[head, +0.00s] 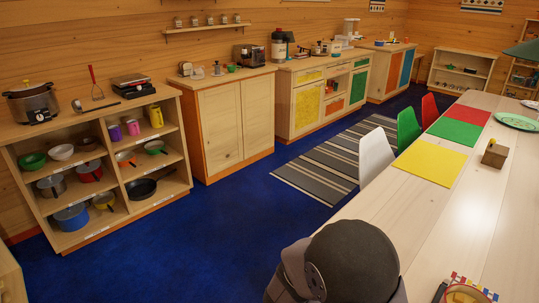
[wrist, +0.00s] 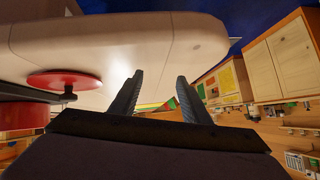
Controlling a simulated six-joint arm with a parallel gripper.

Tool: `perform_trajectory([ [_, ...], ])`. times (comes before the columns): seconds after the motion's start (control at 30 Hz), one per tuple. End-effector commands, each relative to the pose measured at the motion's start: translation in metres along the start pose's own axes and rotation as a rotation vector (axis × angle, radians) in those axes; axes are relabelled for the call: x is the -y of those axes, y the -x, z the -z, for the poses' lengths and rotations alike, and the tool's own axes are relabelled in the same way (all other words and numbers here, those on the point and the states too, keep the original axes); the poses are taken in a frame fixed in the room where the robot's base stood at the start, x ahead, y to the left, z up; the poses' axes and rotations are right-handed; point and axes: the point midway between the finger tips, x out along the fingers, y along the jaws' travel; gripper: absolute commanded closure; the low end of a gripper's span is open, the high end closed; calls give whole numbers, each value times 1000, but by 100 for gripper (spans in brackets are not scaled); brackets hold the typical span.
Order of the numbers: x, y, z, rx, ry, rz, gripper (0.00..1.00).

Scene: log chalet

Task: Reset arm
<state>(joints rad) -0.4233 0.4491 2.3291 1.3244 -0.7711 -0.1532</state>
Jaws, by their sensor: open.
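My gripper (wrist: 158,92) shows in the wrist view with its two dark fingers spread apart and nothing between them. The wrist view is turned over, with the blue floor at the top right and the cabinets hanging at the right. In the head view a dark grey rounded part of my arm shows at the bottom centre, by the near edge of the long table (head: 450,225). The gripper fingers are hidden in the head view.
Yellow (head: 431,164), green (head: 456,131) and red (head: 461,115) mats lie on the table. A small wooden block (head: 494,155) stands to their right. White (head: 375,155), green (head: 407,128) and red (head: 429,110) chairs line the table. The blue floor (head: 210,240) is open at left. A pot shelf (head: 60,150) stands beyond.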

Motion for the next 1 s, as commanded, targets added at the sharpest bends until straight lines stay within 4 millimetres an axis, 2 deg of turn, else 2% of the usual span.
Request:
perform_trajectory([
  [0.03, 10, 4, 3, 48, 10, 47, 57],
  [0.1, 22, 9, -3, 124, 41, 114, 57],
  [0.2, 32, 19, -15, 231, 98, 201, 57],
  [0.33, 34, 37, -31, 366, 192, 286, 57],
  [0.47, 20, 59, -46, 497, 310, 340, 57],
  [0.57, -4, 78, -56, 603, 422, 353, 57],
  [0.67, -40, 94, -66, 705, 541, 334, 57],
  [0.83, -113, 115, -76, 850, 722, 237, 57],
  [0.97, -169, 130, -72, 937, 837, 126, 57],
  [1.0, -158, 143, -56, 934, 832, 136, 57],
])
